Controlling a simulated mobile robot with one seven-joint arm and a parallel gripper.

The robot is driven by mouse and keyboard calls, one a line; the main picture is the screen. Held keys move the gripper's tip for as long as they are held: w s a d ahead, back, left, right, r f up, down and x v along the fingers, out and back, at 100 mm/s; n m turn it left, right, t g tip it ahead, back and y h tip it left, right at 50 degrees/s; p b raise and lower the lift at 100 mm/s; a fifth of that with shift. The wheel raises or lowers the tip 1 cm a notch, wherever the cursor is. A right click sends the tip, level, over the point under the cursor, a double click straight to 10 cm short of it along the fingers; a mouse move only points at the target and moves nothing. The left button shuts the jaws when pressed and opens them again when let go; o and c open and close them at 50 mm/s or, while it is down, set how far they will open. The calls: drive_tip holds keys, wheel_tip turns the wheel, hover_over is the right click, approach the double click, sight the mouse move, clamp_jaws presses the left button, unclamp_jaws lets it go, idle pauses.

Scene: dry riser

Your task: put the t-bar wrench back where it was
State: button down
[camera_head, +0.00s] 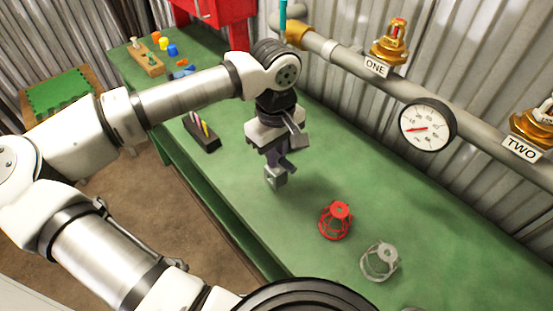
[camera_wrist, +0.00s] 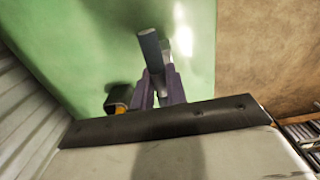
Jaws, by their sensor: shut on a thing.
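My gripper (camera_head: 276,165) hangs over the middle of the green bench, pointing down. In the wrist view its dark purple fingers (camera_wrist: 158,88) are shut on a grey metal piece, which I take for the t-bar wrench (camera_wrist: 150,48). A round grey bar of it stands out beyond the fingers, with a lighter piece beside it. In the head view a small grey end of it (camera_head: 275,179) shows below the fingers, seemingly above the bench top. The rest of the wrench is hidden by the fingers. I cannot tell which place it came from.
The green bench (camera_head: 330,160) holds a black holder with coloured tools (camera_head: 203,132), a wooden block with pegs (camera_head: 146,58), a red cage (camera_head: 336,220) and a grey cage (camera_head: 380,261). Behind runs a pipe with a gauge (camera_head: 427,126) and valves ONE (camera_head: 390,45) and TWO (camera_head: 533,125).

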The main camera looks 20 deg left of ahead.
drive_tip(key=shift+f, duration=1.4)
drive_tip(key=shift+f, duration=0.2)
drive_tip(key=c, duration=1.4)
unclamp_jaws()
drive_tip(key=shift+r, duration=0.1)
drive_tip(key=shift+r, duration=0.1)
drive_tip(key=shift+r, duration=0.2)
wheel_tip(320, 180, up, 12)
drive_tip(key=shift+a+f+b, duration=0.1)
drive_tip(key=shift+f+b, duration=0.05)
drive_tip(key=shift+b, duration=0.8)
drive_tip(key=shift+w, duration=0.1)
